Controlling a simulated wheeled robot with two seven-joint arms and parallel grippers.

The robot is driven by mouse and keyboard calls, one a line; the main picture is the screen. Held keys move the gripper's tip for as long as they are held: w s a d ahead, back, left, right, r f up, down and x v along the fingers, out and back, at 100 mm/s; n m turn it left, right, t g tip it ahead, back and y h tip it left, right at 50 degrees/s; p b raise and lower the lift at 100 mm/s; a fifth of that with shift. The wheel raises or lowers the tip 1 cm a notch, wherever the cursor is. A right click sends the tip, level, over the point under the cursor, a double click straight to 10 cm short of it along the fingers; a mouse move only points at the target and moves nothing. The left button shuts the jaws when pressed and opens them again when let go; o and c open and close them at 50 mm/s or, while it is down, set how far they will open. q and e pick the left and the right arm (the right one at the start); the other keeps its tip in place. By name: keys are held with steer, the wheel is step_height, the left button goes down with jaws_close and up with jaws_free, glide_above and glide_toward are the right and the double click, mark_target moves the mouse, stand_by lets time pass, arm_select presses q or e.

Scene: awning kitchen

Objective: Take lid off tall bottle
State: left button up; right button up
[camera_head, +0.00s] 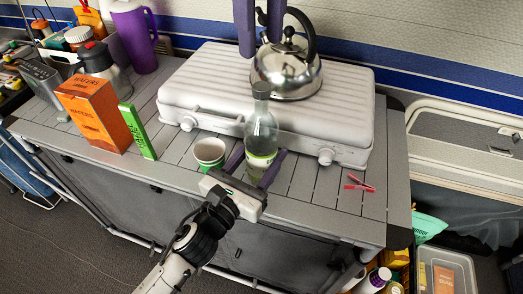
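The tall bottle (261,132) is clear greenish glass with a pale label and a dark lid (262,90) on top. It stands upright on the slatted table in front of the white case.
A steel kettle (285,69) stands on the white case (349,115) behind the bottle. An orange box (96,113) and a green box (138,131) stand farther left. Small red items (359,183) lie right. The table's front edge is near.

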mark_target(261, 86)
arm_select(q)
jaws_close()
arm_select(e)
steer(key=m, duration=2.6)
steer(key=shift+m, duration=0.3)
steer(key=shift+f+m, duration=0.3)
steer(key=shift+f, duration=3.7)
